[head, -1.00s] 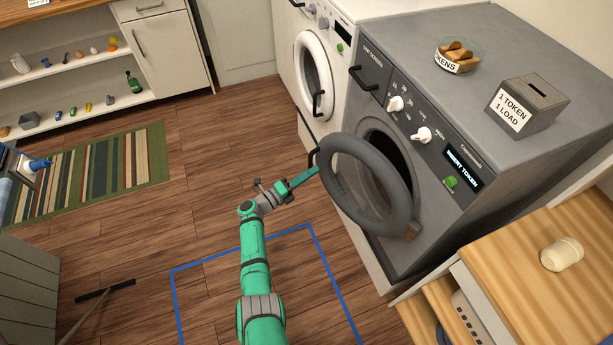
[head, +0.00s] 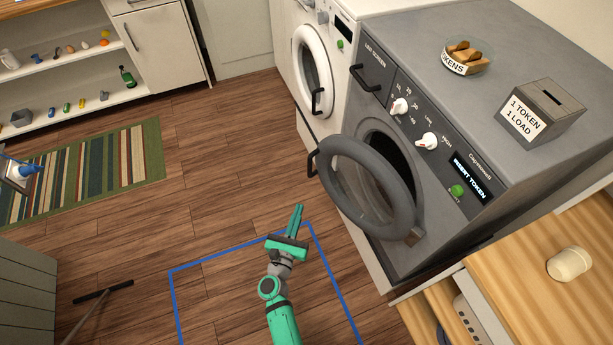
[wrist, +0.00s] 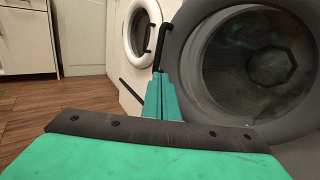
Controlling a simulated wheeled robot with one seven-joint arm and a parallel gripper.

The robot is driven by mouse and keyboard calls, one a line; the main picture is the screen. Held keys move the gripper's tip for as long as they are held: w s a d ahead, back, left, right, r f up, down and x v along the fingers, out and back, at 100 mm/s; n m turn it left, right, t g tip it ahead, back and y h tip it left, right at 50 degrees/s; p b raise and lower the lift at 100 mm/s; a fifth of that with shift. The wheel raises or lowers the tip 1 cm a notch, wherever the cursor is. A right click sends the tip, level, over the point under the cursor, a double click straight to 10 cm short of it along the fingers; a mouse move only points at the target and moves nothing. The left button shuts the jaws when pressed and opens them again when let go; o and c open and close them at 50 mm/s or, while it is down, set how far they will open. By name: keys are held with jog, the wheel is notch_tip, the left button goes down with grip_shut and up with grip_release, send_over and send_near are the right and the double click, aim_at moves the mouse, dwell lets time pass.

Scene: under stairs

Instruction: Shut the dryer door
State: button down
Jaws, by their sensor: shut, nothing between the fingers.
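The dryer (head: 460,235) is the grey machine on the right in the head view, with an "INSERT TOKEN" display. Its round grey door (head: 335,190) stands ajar, hinged at its lower right, with a dark gap to the drum opening. The door's black handle (head: 312,163) is on its left edge. My gripper (head: 298,208) is shut and empty, over the floor to the left of and below the door, apart from it. In the wrist view the closed fingers (wrist: 160,80) point forward, with the door's ring and glass (wrist: 255,65) close on the right.
A white washer (head: 312,75) with a shut door stands beyond the dryer. A token bowl (head: 466,60) and token box (head: 542,112) sit on the dryer. A wooden counter with a cream cup (head: 569,263) is at lower right. Floor (head: 220,190) to the left is clear.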

send_near(309, 172)
jog(key=shift+y, duration=0.3)
jog(key=x, duration=0.6)
jog(key=shift+d+r, duration=0.1)
jog(key=shift+r, duration=0.05)
jog(key=shift+w+d, duration=0.15)
